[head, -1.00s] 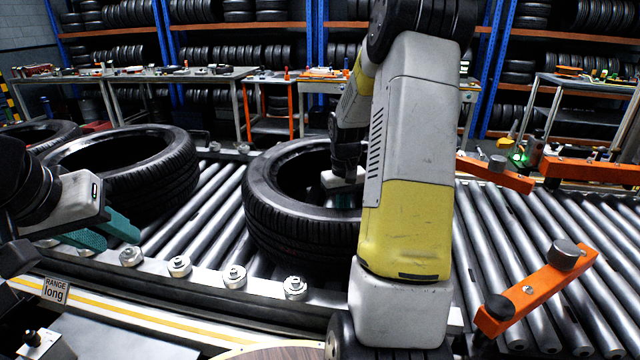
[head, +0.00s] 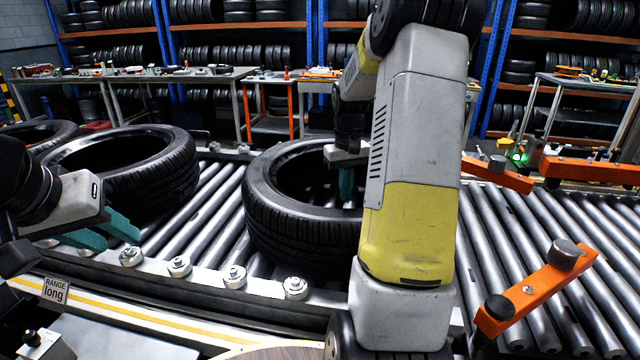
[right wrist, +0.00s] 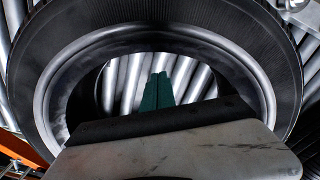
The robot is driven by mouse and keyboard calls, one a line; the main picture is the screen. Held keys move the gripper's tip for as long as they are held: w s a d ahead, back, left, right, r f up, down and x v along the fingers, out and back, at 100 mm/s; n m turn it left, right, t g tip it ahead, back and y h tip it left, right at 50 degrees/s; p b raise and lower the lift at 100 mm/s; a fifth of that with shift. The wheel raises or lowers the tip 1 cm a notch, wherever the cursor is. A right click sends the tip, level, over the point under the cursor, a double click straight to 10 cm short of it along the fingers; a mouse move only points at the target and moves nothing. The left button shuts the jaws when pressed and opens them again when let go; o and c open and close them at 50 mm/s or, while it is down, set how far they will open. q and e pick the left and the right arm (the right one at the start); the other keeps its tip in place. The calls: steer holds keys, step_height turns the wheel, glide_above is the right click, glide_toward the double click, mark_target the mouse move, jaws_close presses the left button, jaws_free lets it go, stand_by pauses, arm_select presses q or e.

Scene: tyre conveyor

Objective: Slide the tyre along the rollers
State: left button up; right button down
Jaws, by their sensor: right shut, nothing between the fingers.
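The black tyre (head: 300,226) lies flat on the rollers in the middle of the head view, partly hidden by my right arm. It also fills much of the right wrist view (right wrist: 270,70), with rollers showing through its hole. My right gripper (head: 346,198) points down over the tyre's opening, its teal fingers (right wrist: 158,92) together and empty. I cannot tell how deep the tips reach into the hole. My left gripper (head: 108,232) is open and empty at the left, its teal fingers apart, in front of a second tyre (head: 165,170).
The roller conveyor (head: 205,245) runs across the view, with round guide wheels (head: 234,276) along its near edge. Orange guide arms (head: 540,285) stand over the right rollers. A third tyre (head: 40,133) lies far left. Rollers between the second and middle tyres are bare.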

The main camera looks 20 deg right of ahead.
step_height(320, 180, up, 7)
steer(key=shift+f, duration=0.15)
stand_by(0.4)
stand_by(0.5)
steer(key=s+a+r+t, duration=0.3)
steer(key=s+a+r, duration=0.5)
steer(key=s+a, duration=0.15)
steer(key=s+a+n+t+y, duration=0.1)
steer(key=s+a+t+y, duration=0.1)
steer(key=s+a, duration=0.7)
steer(key=s+t, duration=0.1)
steer(key=s, duration=0.2)
steer(key=shift+s+f, duration=0.2)
